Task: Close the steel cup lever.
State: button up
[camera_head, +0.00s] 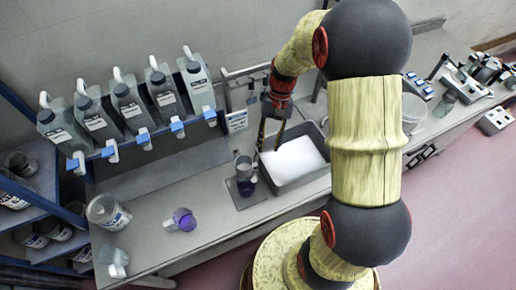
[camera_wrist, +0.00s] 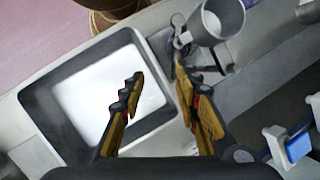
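The steel cup (camera_head: 243,165) stands at the left of the white-filled tray in the head view. It also shows at the top of the wrist view (camera_wrist: 215,20). A small metal bracket with a dark part (camera_wrist: 181,36), possibly the lever, is at the cup's side; its exact position is hard to tell. My gripper (camera_wrist: 158,78) is open, its fingers apart with nothing between them. The right finger's tip is near the bracket, and I cannot tell if it touches. In the head view my gripper (camera_head: 270,144) points down beside the cup, over the tray's left edge.
The grey tray (camera_head: 311,171) holds white material. Several labelled jugs (camera_head: 131,103) line the rack behind. Bench between is clear.

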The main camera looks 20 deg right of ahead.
aim_at(257, 157)
jog(key=shift+y, duration=0.3)
jog(key=shift+w+a+f, duration=0.15)
jog(key=shift+a+f, duration=0.45)
jog(key=shift+f, duration=0.45)
jog(key=shift+w+a+f, duration=0.2)
jog(key=shift+a+f, duration=0.45)
jog(key=shift+f, duration=0.35)
jog(key=shift+w+a+f, duration=0.15)
jog(key=shift+a+f, duration=0.45)
jog(key=shift+f, duration=0.45)
jog(key=c, duration=0.3)
grip_shut()
